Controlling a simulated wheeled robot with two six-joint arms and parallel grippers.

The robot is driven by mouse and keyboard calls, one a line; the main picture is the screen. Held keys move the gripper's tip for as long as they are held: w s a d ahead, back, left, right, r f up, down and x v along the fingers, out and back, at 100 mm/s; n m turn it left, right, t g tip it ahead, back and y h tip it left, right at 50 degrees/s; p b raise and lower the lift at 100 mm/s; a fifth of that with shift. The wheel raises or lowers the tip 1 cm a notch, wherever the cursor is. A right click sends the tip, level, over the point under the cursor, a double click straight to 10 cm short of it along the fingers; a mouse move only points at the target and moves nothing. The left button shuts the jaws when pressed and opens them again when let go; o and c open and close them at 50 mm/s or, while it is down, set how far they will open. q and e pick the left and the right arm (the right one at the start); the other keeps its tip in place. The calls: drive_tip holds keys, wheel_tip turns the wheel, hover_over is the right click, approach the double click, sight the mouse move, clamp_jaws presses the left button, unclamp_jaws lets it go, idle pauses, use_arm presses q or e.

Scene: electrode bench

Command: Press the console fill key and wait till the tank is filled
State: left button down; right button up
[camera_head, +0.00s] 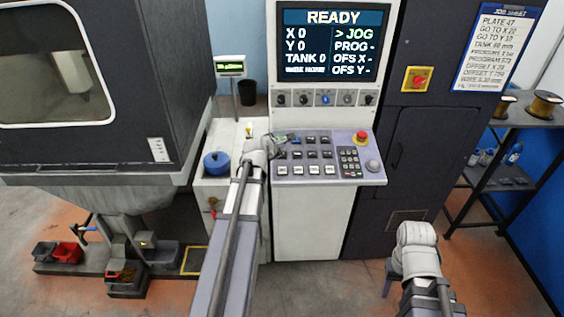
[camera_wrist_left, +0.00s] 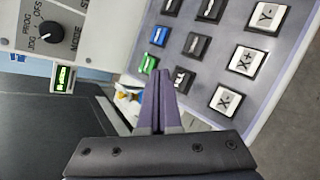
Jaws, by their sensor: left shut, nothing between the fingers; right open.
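The console's sloped key panel (camera_head: 325,178) carries dark keys, a white bottom row and a number pad. Its screen (camera_head: 333,42) reads READY, X 0, Y 0, TANK 0, with the mark beside JOG. My left gripper (camera_head: 281,139) is shut and empty at the panel's upper left. In the left wrist view its fingertips (camera_wrist_left: 160,74) appear close to a green key (camera_wrist_left: 149,64), with a blue key (camera_wrist_left: 159,36) beside it; contact cannot be told. The fill key's label is not readable. My right gripper (camera_head: 391,278) is low at right, away from the console, mostly hidden by its wrist.
A red stop button (camera_head: 361,138) sits at the panel's upper right. A mode knob (camera_wrist_left: 52,32) is on the upright face. A blue round object (camera_head: 216,163) stands on the white cabinet left of the console. A job sheet (camera_head: 497,48) hangs at right.

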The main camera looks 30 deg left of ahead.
sight(280, 159)
use_arm(q)
drive_tip(key=shift+w+a+f+b, duration=0.1)
drive_tip(key=shift+w+f+b, duration=0.1)
drive_tip(key=shift+f+b, duration=0.6)
use_arm(e)
drive_tip(key=shift+f, duration=1.05)
use_arm(q)
drive_tip(key=shift+f, duration=0.25)
drive_tip(key=shift+f, duration=0.35)
use_arm(e)
drive_tip(key=shift+f, duration=0.4)
use_arm(q)
drive_tip(key=shift+w+a+f+b, duration=0.1)
drive_tip(key=shift+f+b, duration=0.3)
drive_tip(key=shift+b, duration=0.15)
use_arm(e)
drive_tip(key=shift+f, duration=0.35)
use_arm(q)
drive_tip(key=shift+r, duration=0.1)
drive_tip(key=shift+r+p, duration=0.7)
drive_tip(key=shift+p, duration=0.15)
use_arm(e)
drive_tip(key=shift+r, duration=0.8)
use_arm(q)
drive_tip(key=shift+r, duration=0.1)
use_arm(e)
drive_tip(key=shift+r, duration=0.1)
